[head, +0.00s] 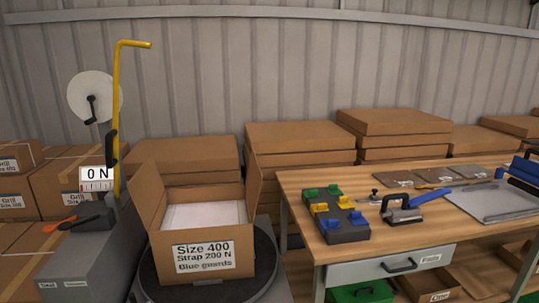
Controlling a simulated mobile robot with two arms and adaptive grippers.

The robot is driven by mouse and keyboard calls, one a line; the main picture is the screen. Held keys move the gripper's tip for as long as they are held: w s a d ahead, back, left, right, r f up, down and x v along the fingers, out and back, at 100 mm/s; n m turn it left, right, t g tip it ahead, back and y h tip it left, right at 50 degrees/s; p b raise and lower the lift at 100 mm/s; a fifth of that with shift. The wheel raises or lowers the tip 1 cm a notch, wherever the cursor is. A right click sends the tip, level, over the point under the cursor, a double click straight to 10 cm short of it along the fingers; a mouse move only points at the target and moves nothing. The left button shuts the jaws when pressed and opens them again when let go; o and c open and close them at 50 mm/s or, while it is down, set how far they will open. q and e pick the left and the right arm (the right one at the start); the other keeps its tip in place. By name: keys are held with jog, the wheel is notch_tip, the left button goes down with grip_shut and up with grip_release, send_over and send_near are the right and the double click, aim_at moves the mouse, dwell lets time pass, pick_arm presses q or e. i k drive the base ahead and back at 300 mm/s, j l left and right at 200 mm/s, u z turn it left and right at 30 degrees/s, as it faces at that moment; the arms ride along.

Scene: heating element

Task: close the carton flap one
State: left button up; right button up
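An open cardboard carton (170,255) stands on a dark round turntable (262,272) left of the workbench. Its front carries a label (203,256) reading "Size 400 Strap 200 N Blue guards". The left flap (148,193) stands up and leans outward. The right flap (253,186) also stands up, seen nearly edge-on. Something flat and white (203,215) shows inside the carton. I cannot tell how the front and back flaps lie, or which flap is flap one. Neither of my grippers is in view.
A grey strapping unit (82,268) with a "0 N" display (96,179) and yellow bent pole (118,110) stands left of the carton. The wooden workbench (400,235) at right bears coloured guards (343,222) and tools. Stacked boxes (300,140) line the wall behind.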

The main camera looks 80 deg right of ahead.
aim_at(254, 183)
jog(key=z, duration=2.65)
